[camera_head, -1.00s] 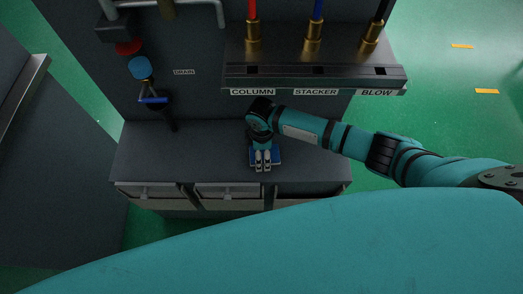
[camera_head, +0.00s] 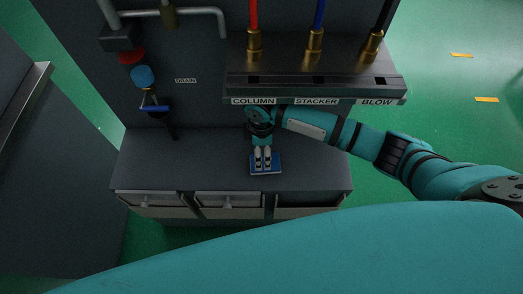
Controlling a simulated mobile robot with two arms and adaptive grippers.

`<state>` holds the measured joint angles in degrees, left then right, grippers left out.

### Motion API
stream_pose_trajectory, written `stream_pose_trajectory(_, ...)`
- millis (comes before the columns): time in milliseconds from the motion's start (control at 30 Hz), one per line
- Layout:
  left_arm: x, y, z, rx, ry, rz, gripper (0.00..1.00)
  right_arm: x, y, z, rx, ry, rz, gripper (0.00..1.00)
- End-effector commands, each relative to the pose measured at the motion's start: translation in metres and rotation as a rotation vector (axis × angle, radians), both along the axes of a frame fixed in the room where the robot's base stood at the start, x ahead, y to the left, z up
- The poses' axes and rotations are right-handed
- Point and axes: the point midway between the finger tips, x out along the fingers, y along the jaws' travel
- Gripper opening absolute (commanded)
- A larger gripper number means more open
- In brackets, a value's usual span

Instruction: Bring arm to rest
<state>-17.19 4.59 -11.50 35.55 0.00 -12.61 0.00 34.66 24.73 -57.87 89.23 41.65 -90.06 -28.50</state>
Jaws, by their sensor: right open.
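My right arm (camera_head: 355,143) comes in from the right and reaches under the labelled shelf to the dark bench. Its gripper (camera_head: 264,165) hangs pointing down over a small blue tray (camera_head: 278,163) on the bench top, with its fingers apart. From this angle I cannot tell whether the fingertips touch the tray. The gripper partly hides the tray, and I see nothing between the fingers. My left gripper does not show.
A metal shelf (camera_head: 315,84) labelled COLUMN, STACKER and BLOW juts out above the arm, with red, blue and black hoses. The dark bench (camera_head: 180,165) is clear to the left and has drawers (camera_head: 228,200) below. A blue-handled drain valve (camera_head: 155,108) is on the wall.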

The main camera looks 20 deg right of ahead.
Motion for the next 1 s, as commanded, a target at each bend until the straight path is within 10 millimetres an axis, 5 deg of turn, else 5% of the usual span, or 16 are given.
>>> stream_pose_trajectory(467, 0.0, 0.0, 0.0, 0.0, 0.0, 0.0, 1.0, -0.005, 0.005, -0.002, 0.013, 0.0, -0.003, 0.82)
stream_pose_trajectory(767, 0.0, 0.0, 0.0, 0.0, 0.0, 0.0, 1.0, -0.077, 0.061, 0.01, 0.24, -0.054, -0.242, 0.82)
stream_pose_trajectory(1000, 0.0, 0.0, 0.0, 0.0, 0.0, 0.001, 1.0, -0.122, 0.028, 0.034, 0.33, -0.129, -0.653, 0.82)
